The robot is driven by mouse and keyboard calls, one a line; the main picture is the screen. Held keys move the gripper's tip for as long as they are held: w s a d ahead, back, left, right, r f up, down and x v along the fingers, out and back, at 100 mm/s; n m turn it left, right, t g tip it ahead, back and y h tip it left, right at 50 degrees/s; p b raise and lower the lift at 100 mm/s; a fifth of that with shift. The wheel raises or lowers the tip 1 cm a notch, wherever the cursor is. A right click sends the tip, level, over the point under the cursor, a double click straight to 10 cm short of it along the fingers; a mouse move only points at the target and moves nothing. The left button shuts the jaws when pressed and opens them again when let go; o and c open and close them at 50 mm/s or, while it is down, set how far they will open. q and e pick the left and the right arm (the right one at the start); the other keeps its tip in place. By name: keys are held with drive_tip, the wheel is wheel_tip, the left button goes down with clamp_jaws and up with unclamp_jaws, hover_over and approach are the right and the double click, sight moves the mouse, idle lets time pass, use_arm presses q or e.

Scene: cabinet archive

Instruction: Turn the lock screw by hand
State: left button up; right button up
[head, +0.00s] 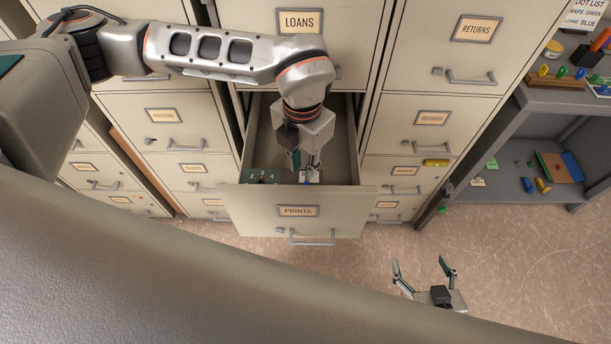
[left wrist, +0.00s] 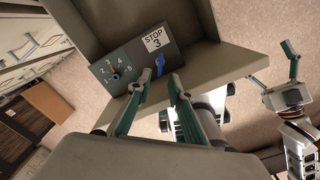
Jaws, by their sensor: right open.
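The open PRINTS drawer (head: 345,210) has a dark panel (left wrist: 130,55) inside its front. The panel carries a dial (left wrist: 117,72) numbered 1 to 5 with a small red pointer, and a white STOP 3 label (left wrist: 157,39). A blue lock screw (left wrist: 160,66) stands on the panel below the label. My left gripper (left wrist: 155,84) is open, its two fingers apart, with the screw just beyond and between the tips. Contact cannot be told. In the head view my left gripper (head: 305,166) points down into the drawer. My right gripper (head: 420,263) is open and empty, low in front of the cabinets.
Closed cabinet drawers, including LOANS (head: 299,21) and RETURNS (head: 478,29), surround the open drawer. A grey shelf unit (head: 540,100) at right holds coloured pegs, a black cup and a folder. The floor (head: 500,240) in front is clear around my right gripper.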

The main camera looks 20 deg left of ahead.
use_arm(q)
wheel_tip(320, 180, down, 6)
drive_tip(key=b, duration=0.3)
drive_tip(key=shift+f, duration=0.1)
use_arm(e)
drive_tip(key=f, duration=0.2)
drive_tip(key=s+f, duration=0.1)
drive_tip(key=f, duration=0.1)
drive_tip(key=shift+f, duration=0.3)
use_arm(q)
drive_tip(key=shift+f, duration=0.3)
use_arm(e)
drive_tip(key=shift+w, duration=0.1)
use_arm(q)
clamp_jaws()
